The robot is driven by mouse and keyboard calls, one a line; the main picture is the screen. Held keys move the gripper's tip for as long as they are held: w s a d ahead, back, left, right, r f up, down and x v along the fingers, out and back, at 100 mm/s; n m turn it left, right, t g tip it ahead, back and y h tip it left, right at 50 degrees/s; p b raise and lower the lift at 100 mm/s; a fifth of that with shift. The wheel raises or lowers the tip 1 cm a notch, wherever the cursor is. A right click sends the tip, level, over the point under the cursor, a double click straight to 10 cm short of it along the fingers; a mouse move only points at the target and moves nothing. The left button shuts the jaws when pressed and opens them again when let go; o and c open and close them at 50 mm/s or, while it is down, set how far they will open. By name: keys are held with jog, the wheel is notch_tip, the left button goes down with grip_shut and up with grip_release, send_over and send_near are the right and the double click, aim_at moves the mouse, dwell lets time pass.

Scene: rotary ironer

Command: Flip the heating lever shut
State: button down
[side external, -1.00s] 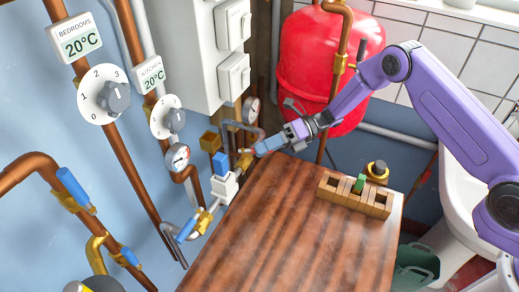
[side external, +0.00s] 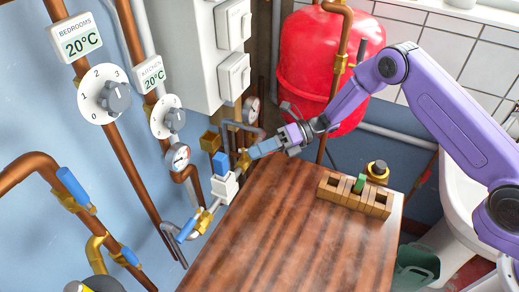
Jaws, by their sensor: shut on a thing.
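The heating lever (side external: 257,151) appears to be the blue handle on a brass valve (side external: 243,160), behind the far left corner of the wooden worktop. My gripper (side external: 265,147) reaches in from the right and is shut on this lever. The lever points right and slightly up from the valve, towards my gripper. The fingers hide part of the handle, so the exact grip is hard to see.
A white valve box with a blue top (side external: 221,165) stands close to the left. A red tank (side external: 318,75) is behind my arm. A wooden block holder (side external: 355,195) stands on the otherwise clear worktop (side external: 285,235).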

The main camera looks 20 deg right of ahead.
jog(key=shift+s+a+m+t+h, duration=0.15)
jog(key=shift+s+m+t+h, duration=0.1)
jog(key=shift+m+t, duration=0.75)
jog(key=shift+s+a+m+t+h, duration=0.1)
jog(key=shift+s+m+t+h, duration=0.2)
jog(key=shift+m+t, duration=0.75)
jog(key=shift+s+a+m+t+h, duration=0.2)
jog(key=shift+m+t, duration=0.35)
jog(key=shift+t, duration=0.9)
jog(key=c, duration=1.4)
grip_release()
jog(key=shift+s, duration=0.1)
jog(key=shift+o, duration=0.2)
jog(key=v, duration=1.7)
jog(key=shift+s, duration=0.25)
jog(key=shift+r, duration=0.15)
